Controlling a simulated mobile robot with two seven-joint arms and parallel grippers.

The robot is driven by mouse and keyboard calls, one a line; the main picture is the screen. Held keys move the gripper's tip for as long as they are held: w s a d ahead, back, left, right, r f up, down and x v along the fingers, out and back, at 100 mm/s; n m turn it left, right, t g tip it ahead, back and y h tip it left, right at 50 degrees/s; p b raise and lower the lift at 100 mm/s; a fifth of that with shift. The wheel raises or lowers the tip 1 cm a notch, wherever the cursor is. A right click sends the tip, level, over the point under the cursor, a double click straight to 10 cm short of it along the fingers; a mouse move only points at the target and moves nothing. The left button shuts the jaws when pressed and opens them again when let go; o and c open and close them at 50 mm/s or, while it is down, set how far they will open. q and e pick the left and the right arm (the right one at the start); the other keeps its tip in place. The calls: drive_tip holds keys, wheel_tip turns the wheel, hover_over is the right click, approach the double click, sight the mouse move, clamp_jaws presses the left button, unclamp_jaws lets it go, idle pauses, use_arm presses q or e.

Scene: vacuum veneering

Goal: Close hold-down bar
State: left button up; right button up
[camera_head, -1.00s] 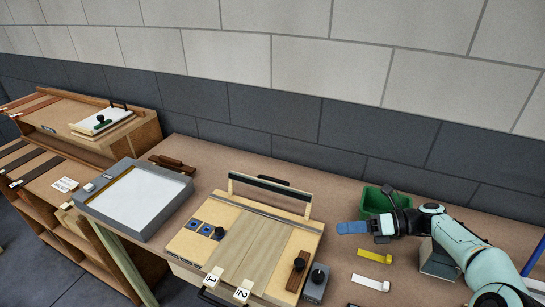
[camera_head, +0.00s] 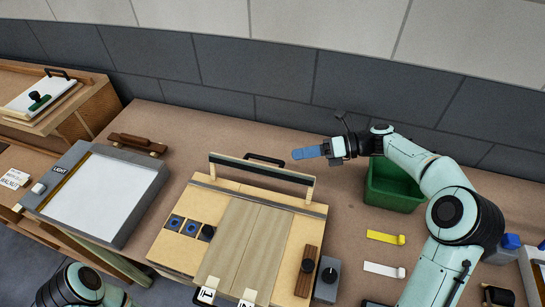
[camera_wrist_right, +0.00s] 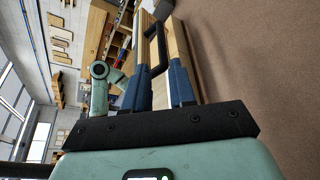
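The hold-down bar (camera_head: 262,174) is a pale frame with a dark strip, standing raised at the back of the wooden veneering board (camera_head: 180,255). Its black handle (camera_head: 264,159) sticks out behind its top edge. My right gripper (camera_head: 306,153) has blue fingers, points left and is just right of the handle, at the bar's right end. In the right wrist view the blue fingers (camera_wrist_right: 158,85) are spread apart, and the black handle (camera_wrist_right: 158,62) shows ahead, between them. Contact cannot be seen. My left arm shows at bottom left; its gripper is out of view.
Veneer sheets (camera_head: 240,242) lie on the board. A dark wooden block (camera_head: 308,270) and a grey knob box (camera_head: 328,279) are at its right. A green bin (camera_head: 393,188) stands under my right arm. A light panel (camera_head: 100,198) lies left. A wall is behind.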

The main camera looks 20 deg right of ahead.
drive_tip(key=x, duration=0.8)
drive_tip(key=shift+w+a+f, duration=0.1)
drive_tip(key=shift+w+a, duration=0.05)
drive_tip(key=shift+a, duration=0.05)
clamp_jaws()
